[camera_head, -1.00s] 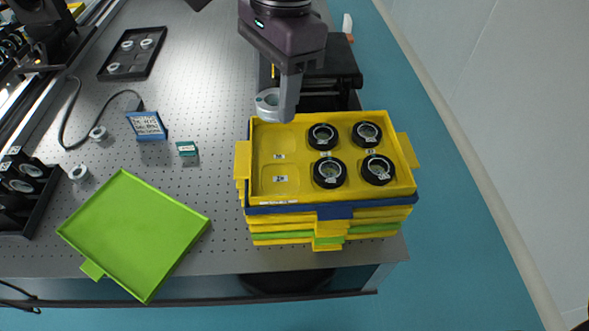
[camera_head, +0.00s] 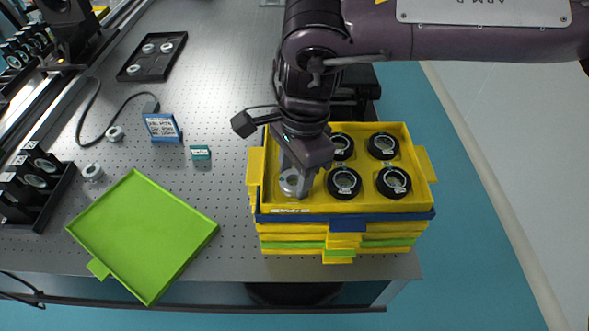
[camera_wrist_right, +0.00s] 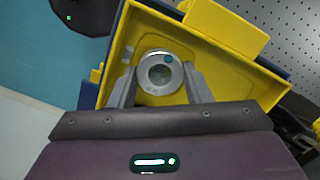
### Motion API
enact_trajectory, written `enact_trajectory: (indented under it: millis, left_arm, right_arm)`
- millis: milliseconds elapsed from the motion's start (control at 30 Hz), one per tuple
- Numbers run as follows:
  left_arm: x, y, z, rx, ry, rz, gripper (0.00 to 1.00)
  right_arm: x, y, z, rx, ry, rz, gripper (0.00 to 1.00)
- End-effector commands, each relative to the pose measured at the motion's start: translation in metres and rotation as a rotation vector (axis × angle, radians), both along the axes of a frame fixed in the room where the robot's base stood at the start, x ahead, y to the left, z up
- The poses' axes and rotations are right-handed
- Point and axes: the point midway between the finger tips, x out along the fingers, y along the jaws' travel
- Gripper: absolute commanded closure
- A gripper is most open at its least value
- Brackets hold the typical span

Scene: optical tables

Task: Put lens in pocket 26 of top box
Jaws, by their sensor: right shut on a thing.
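The lens is a small silver ring-mounted disc (camera_head: 292,183); it also shows in the right wrist view (camera_wrist_right: 160,73). My right gripper (camera_head: 294,178) is shut on it, with one finger on each side in the wrist view. Gripper and lens are over the front-left pocket of the yellow top box (camera_head: 405,206). I cannot tell whether the lens touches the pocket floor. The arm hides the back-left pocket, and the front-left pocket's label is hidden. Black ring-mounted lenses (camera_head: 343,182) sit in the box's other pockets. My left gripper is not in view.
The top box tops a stack of yellow, blue and green trays (camera_head: 300,240). An empty green lid (camera_head: 145,235) lies to the left. A blue labelled box (camera_head: 162,128), a small teal box (camera_head: 200,153) and loose ring parts (camera_head: 93,172) stand on the perforated table.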

Motion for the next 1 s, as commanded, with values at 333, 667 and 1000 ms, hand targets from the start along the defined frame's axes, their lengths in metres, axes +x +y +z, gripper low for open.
enact_trajectory:
  millis: [333, 667, 1000]
  left_arm:
    - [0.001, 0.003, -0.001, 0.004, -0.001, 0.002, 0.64]
    - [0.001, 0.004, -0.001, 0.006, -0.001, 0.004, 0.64]
    - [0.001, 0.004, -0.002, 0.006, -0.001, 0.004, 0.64]
  right_arm:
    - [0.000, 0.000, -0.002, 0.000, -0.001, 0.000, 0.52]
    - [0.000, 0.000, -0.002, 0.000, 0.000, 0.000, 0.34]
    - [0.003, -0.003, 0.036, 0.003, -0.006, -0.001, 0.34]
